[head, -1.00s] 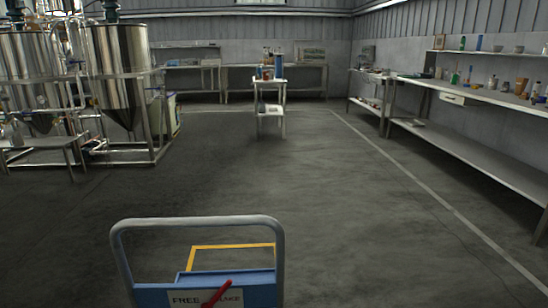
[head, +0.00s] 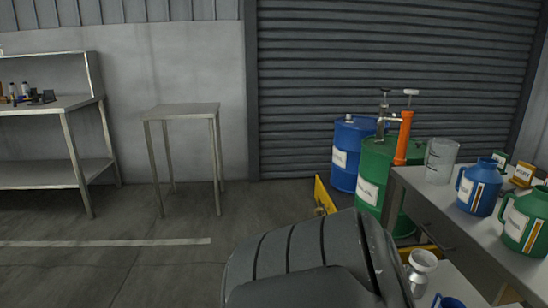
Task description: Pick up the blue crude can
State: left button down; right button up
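A blue can (head: 481,190) with a pale label and an orange stripe stands upright on the grey table at the right. Its label is too small to read. A green can (head: 524,222) of the same kind stands in front of it, to the right. Neither of my grippers is in view. A large dark grey part at the bottom middle looks like a link of my own arm and hides part of the floor and the table's lower level.
The table (head: 424,198) also bears a clear beaker (head: 440,160) and small labelled items at its far side. A green drum (head: 375,172) with an orange-handled pump and a blue drum (head: 346,158) stand behind it. A bare small table (head: 182,110) stands at left; floor there is clear.

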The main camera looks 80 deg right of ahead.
aim_at(478, 191)
jog(key=z, duration=3.65)
